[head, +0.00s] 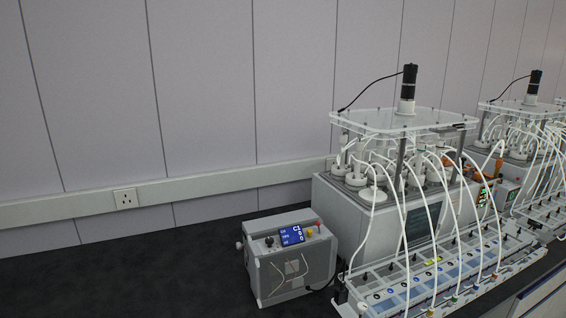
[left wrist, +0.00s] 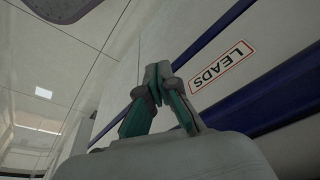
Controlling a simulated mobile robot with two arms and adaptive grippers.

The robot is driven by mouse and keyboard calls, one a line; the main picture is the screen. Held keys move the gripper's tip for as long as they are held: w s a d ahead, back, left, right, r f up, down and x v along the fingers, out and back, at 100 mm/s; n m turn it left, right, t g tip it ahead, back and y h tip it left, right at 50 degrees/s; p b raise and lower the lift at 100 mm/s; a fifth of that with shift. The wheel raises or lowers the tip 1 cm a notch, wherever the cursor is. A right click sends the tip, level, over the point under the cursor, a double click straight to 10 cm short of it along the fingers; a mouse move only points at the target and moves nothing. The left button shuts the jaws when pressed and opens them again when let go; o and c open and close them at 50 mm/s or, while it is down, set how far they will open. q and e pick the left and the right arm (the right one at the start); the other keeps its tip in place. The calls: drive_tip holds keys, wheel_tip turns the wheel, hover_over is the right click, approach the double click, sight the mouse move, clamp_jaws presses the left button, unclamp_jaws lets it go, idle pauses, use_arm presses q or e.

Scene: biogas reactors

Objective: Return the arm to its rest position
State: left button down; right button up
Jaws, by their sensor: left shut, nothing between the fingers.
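My left gripper (left wrist: 157,84) shows in the left wrist view, with its grey and green fingers closed together at the tips and nothing between them. Behind it is a pale surface with dark blue stripes and a red-framed label (left wrist: 221,66) reading "LEADS". I cannot tell how far the fingers are from that surface. Neither gripper and no arm shows in the head view. My right gripper is in neither view.
In the head view a dark bench (head: 150,270) carries a grey control box (head: 288,262) with a blue display. Right of it stands a reactor unit (head: 365,225) with many white tubes, and a similar unit (head: 515,135) behind. The bench's left part is clear.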

use_arm(q)
drive_tip(key=s+f+g+b, duration=0.1)
drive_tip(key=s+f+b, duration=0.35)
drive_tip(key=f, duration=1.35)
drive_tip(key=s+a+f+b, duration=0.1)
drive_tip(key=s+a+f, duration=0.2)
drive_tip(key=s+f, duration=1)
drive_tip(key=shift+s+a+g, duration=0.15)
drive_tip(key=shift+s+g, duration=0.25)
drive_tip(key=shift+s, duration=0.45)
drive_tip(key=shift+w, duration=0.15)
